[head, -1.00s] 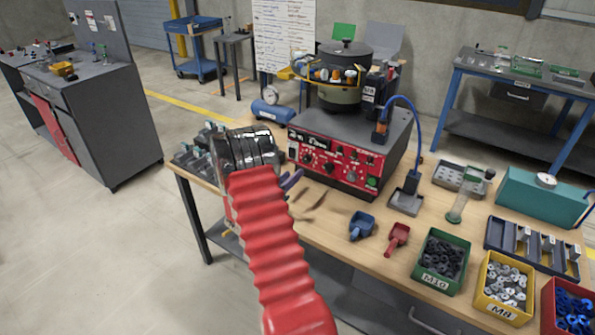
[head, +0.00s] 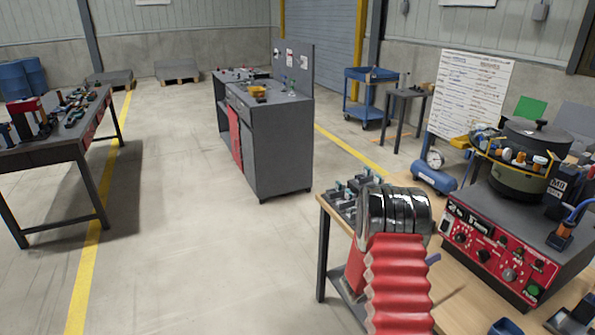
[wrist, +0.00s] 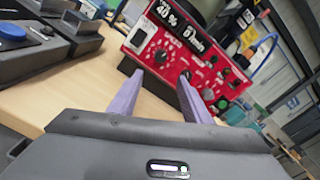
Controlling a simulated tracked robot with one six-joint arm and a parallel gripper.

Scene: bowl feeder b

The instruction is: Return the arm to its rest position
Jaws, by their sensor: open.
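My arm, in a red ribbed sleeve with dark shiny rings at its far end, reaches over the left end of the wooden workbench in the head view. My gripper is mostly hidden behind it there. In the wrist view my gripper (wrist: 155,92) shows two purple fingers, apart and with nothing between them. The fingers point toward the red control panel (wrist: 190,55) of the bowl feeder, over bare wooden bench top. The feeder's red panel also shows in the head view (head: 490,250), right of my arm.
Grey fixtures (head: 350,195) stand on the bench's left end beside my arm. A dark bowl (head: 520,175) sits on the feeder. A blue compressor (head: 433,178) stands behind. A grey cabinet (head: 270,145) and a tool table (head: 55,150) stand left, with open floor between.

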